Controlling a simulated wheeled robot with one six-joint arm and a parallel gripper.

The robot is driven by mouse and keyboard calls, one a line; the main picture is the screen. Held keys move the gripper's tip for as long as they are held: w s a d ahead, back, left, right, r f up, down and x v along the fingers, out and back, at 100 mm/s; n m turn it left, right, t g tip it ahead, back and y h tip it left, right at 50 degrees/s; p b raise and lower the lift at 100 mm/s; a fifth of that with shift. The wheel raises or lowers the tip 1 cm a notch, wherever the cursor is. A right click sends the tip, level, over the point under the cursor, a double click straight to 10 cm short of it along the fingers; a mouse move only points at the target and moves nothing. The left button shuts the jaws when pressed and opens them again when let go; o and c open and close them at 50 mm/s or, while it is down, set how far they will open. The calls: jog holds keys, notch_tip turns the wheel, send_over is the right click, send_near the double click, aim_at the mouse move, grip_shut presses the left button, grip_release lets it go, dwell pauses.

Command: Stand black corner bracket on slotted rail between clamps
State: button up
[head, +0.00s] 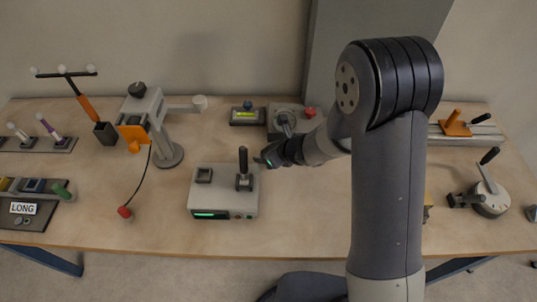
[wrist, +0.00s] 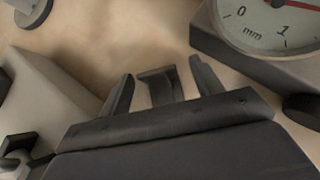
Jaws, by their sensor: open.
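A small dark piece that looks like the black corner bracket (wrist: 158,84) shows in the wrist view between the two fingers of my gripper (wrist: 160,88). The fingers are apart, with a gap on each side of the piece. In the head view my gripper (head: 264,159) is low over the middle of the table, just right of the grey control box, and the bracket cannot be made out there. The slotted rail (head: 470,140) lies at the back right, partly hidden by my arm. An orange clamp (head: 455,124) and a black handle (head: 481,118) show on it.
The grey control box (head: 225,207) with a black lever stands close left of my gripper. A dial gauge (wrist: 270,18) is close by in the wrist view. A lever fixture (head: 490,200) stands at the right. A lamp-like stand (head: 168,152) is at the left.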

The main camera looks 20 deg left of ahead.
grip_shut()
dwell(0.7)
